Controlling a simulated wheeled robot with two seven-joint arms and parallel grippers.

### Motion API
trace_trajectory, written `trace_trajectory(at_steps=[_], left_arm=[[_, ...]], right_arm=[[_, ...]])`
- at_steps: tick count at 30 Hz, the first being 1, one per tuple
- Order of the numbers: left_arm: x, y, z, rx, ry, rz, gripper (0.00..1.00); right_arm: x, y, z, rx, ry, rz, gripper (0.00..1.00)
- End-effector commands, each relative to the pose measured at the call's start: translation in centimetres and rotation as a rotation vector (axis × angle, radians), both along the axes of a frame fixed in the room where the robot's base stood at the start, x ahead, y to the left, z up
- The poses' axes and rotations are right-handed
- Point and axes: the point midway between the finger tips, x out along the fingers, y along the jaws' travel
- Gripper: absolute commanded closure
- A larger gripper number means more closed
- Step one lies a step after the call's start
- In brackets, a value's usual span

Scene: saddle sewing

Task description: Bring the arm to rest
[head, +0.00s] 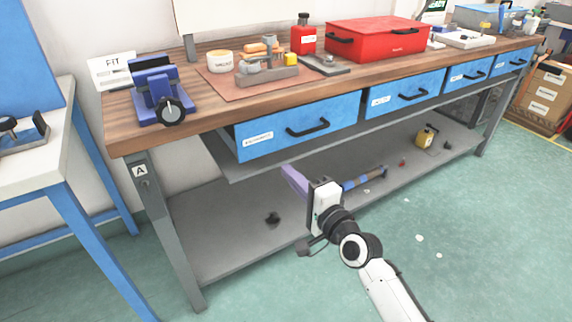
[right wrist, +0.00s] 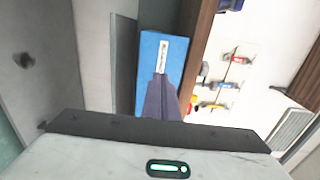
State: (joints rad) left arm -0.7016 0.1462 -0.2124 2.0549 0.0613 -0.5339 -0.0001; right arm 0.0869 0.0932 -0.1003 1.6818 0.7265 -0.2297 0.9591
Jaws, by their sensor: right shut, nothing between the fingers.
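My right gripper (head: 291,176) is in front of the workbench in the head view, below the front edge of the bench top and near the blue drawers. Its purple fingers are closed together with nothing between them and point up and left. In the right wrist view the shut fingers (right wrist: 162,85) show in front of a blue drawer front (right wrist: 150,55) with a white label. My right arm (head: 385,285) reaches in from the bottom of the head view. My left gripper is not in view.
The workbench (head: 130,125) carries a blue vise (head: 158,95), a red toolbox (head: 375,40) and small tools. A lower shelf (head: 215,230) holds a yellow can (head: 427,137) and scattered bits. A white table (head: 30,165) stands at left. Green floor (head: 500,230) at right is mostly clear.

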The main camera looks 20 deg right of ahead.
Motion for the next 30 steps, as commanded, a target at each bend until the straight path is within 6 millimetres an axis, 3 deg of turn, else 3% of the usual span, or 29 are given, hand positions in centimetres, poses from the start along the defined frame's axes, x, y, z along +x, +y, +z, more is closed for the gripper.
trace_trajectory(at_steps=[5, 8, 11, 15, 21, 25, 30], left_arm=[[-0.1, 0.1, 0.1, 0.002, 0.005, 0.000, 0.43], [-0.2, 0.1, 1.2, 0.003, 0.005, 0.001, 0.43], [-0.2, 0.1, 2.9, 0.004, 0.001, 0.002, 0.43], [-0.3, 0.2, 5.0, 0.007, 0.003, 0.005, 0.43], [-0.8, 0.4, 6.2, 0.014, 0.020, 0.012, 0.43], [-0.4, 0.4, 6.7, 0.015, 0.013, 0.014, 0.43], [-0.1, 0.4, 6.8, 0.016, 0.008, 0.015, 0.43]], right_arm=[[-0.8, 0.0, -0.4, -0.027, 0.009, 0.003, 1.00], [-3.0, 0.6, -2.5, -0.158, 0.046, 0.021, 1.00], [-7.4, 1.5, -6.1, -0.410, 0.108, 0.074, 1.00], [-16.1, 2.4, -11.2, -0.839, 0.191, 0.221, 1.00], [-27.1, 2.5, -15.0, -1.307, 0.240, 0.474, 1.00], [-31.0, 2.4, -15.8, -1.460, 0.241, 0.580, 1.00], [-32.0, 2.3, -16.1, -1.503, 0.238, 0.610, 1.00]])
